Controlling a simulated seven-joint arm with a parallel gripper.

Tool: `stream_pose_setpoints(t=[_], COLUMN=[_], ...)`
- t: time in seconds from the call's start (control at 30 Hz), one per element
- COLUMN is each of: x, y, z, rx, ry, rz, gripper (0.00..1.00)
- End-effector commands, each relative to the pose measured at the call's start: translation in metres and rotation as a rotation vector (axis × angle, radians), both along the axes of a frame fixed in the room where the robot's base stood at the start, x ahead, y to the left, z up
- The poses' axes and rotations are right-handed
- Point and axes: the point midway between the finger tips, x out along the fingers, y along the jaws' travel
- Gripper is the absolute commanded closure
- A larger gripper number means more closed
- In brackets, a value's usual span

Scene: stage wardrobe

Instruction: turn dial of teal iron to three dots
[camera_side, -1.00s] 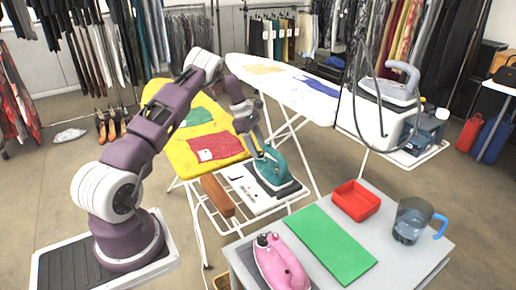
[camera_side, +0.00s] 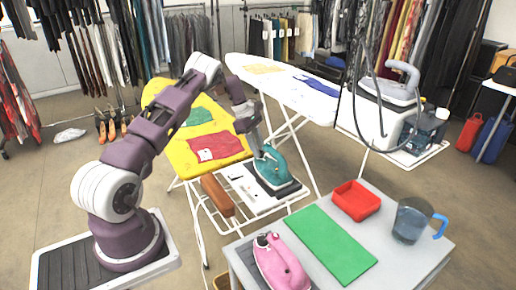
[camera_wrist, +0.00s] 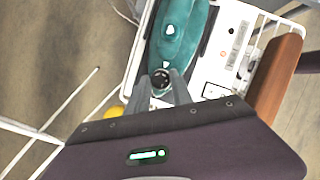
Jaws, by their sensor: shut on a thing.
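The teal iron (camera_side: 271,165) stands on a dark pad on the white wire rest at the end of the yellow ironing board. In the wrist view the teal iron (camera_wrist: 176,38) lies straight ahead of my gripper. Its round dark dial (camera_wrist: 160,79) sits at the near end of the iron, between my fingertips. My gripper (camera_wrist: 160,82) is shut on the dial, one finger on each side. In the side view my gripper (camera_side: 258,143) reaches down to the iron from above. The dial's dot marks are too small to read.
A brown wooden block (camera_side: 217,195) lies on the rest left of the iron. A grey table in front holds a pink iron (camera_side: 279,262), a green mat (camera_side: 330,246), a red tray (camera_side: 356,200) and a water jug (camera_side: 409,222). A white ironing board (camera_side: 285,85) stands behind.

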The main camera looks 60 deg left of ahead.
Motion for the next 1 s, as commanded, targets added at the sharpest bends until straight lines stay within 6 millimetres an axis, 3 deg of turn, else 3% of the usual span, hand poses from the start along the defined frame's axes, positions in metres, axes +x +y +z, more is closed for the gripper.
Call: stream_pose_setpoints(t=[0.4,1.0], x=[0.0025,0.0036], y=[0.0014,0.0009], z=[-0.0003,0.0003], rx=[0.003,0.0], ry=[-0.001,-0.001], rz=[-0.297,-0.447], gripper=[1.0,1.0])
